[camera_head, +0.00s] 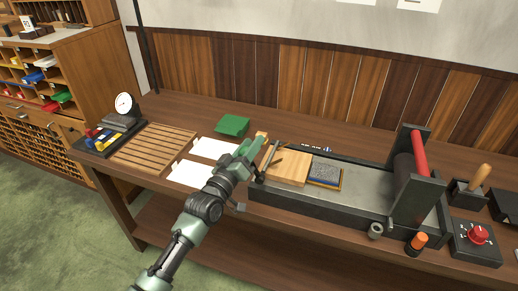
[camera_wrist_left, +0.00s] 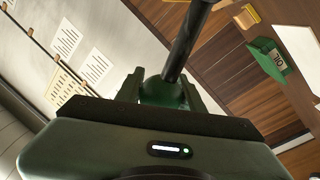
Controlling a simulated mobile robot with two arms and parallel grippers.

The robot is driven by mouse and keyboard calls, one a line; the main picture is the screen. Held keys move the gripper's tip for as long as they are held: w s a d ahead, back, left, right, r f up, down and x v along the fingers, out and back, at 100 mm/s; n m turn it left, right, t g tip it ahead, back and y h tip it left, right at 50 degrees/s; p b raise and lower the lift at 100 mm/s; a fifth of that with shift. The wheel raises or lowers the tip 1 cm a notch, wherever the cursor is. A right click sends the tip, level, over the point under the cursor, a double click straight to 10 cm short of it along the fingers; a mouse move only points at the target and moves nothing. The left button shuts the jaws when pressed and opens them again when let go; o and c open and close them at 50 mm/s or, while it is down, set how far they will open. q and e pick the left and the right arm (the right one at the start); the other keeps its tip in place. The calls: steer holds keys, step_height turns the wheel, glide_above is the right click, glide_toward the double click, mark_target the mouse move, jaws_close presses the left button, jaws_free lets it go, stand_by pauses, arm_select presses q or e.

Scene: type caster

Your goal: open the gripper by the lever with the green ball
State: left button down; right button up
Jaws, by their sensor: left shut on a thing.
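My left gripper (camera_head: 250,150) is over the near left end of the press bed (camera_head: 352,183), its arm coming up from the bottom. In the left wrist view its fingers (camera_wrist_left: 166,92) are shut on the green ball (camera_wrist_left: 162,90) at the end of a dark lever rod (camera_wrist_left: 188,42). The rod runs up and away from the ball. In the head view the ball is hidden by the gripper. The press's own gripper, which the lever works, cannot be made out clearly. My right gripper is not in view.
A green box (camera_head: 232,126) and white paper sheets (camera_head: 190,173) lie left of the press. A wooden block (camera_head: 286,166) and a framed grey type block (camera_head: 325,171) sit on the bed. A roller carriage with a red bar (camera_head: 419,153) stands at the right. A slatted rack (camera_head: 152,147) is further left.

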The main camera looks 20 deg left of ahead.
arm_select(q)
steer(key=shift+a+f+n+y+b, duration=0.15)
steer(key=shift+a+f+n+b, duration=0.15)
steer(key=shift+a+n, duration=0.3)
steer(key=shift+a+f+n+y+b, duration=0.2)
steer(key=shift+a+f+n, duration=0.15)
steer(key=shift+n, duration=0.35)
steer(key=c, duration=0.9)
jaws_free()
steer(key=shift+a, duration=0.15)
steer(key=shift+s, duration=0.1)
steer(key=s+a+f+b, duration=0.1)
steer(key=s, duration=0.6)
steer(key=shift+s, duration=0.2)
steer(key=shift+f, duration=0.1)
